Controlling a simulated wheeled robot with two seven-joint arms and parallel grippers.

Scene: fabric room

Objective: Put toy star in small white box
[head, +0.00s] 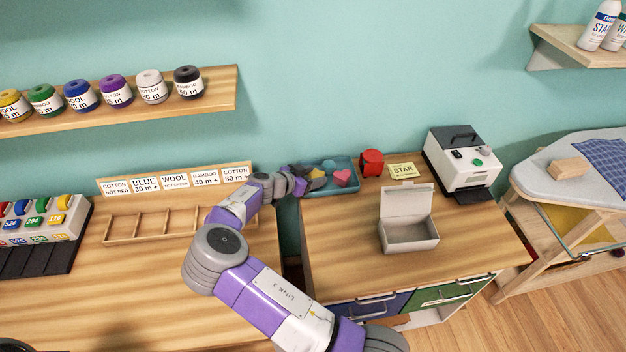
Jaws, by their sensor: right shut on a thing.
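A blue tray (347,188) sits at the back left of the right-hand table and holds small toys. My right gripper (309,183) is at the tray's left side, shut on a small yellow toy (317,174). It appears to be the toy star, but its outline is too small and partly covered to be sure. A pink heart (342,178) lies in the tray to the right of the gripper. The small white box (409,233) stands in the middle of the same table, lid raised and inside empty. My left gripper is out of view.
A yellow "STAR" card (404,170) and a red object (371,162) stand behind the box. A white-and-black machine (463,160) is at the back right. A wooden divider rack (155,224) is on the left table. The tabletop around the box is clear.

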